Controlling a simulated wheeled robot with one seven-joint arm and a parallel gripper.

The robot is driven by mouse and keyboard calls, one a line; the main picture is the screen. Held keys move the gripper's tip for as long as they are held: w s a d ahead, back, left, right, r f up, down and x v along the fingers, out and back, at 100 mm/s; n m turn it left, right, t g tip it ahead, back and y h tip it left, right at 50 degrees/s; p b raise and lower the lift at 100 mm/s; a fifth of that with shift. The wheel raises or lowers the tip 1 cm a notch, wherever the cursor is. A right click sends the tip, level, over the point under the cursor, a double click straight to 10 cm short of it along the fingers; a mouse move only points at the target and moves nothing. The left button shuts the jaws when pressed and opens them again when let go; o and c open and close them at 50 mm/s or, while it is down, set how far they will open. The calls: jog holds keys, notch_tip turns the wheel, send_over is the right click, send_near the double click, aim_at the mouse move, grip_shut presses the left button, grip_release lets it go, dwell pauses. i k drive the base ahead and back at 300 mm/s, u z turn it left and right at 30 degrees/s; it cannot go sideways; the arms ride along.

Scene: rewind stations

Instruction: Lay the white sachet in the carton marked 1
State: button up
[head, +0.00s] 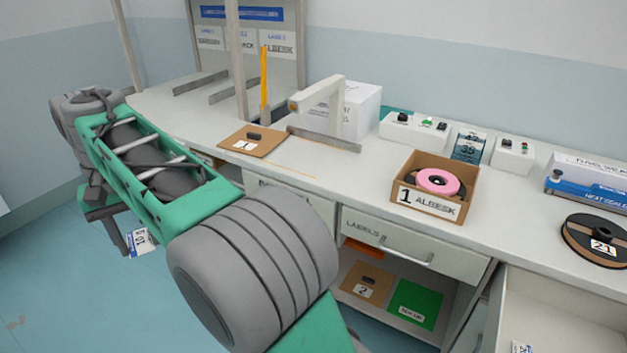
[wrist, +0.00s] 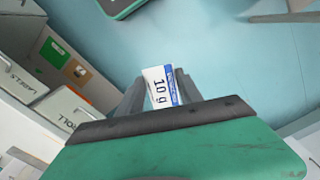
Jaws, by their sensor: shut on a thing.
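The white sachet, printed "10 g" with a blue band, is between my gripper's fingers in the wrist view (wrist: 158,86). In the head view the sachet (head: 141,241) shows at the far left, below counter height and over the blue floor. My gripper (wrist: 160,92) is shut on it; in the head view my gripper (head: 122,236) is partly hidden by my arm. The carton marked 1 (head: 425,203) is an open brown box labelled "1 ALBESK" on the counter, right of centre. A pink roll with a dark core lies in it. My gripper is far left of the carton.
A flat brown board marked 1 (head: 252,143) lies on the counter. Behind stand a white arm-like sealer (head: 335,105), a white box (head: 358,108) and switch boxes (head: 413,130). A black reel (head: 597,240) lies right. An open drawer (head: 560,310) juts out lower right.

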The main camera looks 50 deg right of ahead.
aim_at(439, 180)
jog(key=u, duration=0.2)
jog(key=k, duration=1.2)
jog(key=z, duration=0.9)
jog(key=i, duration=1.2)
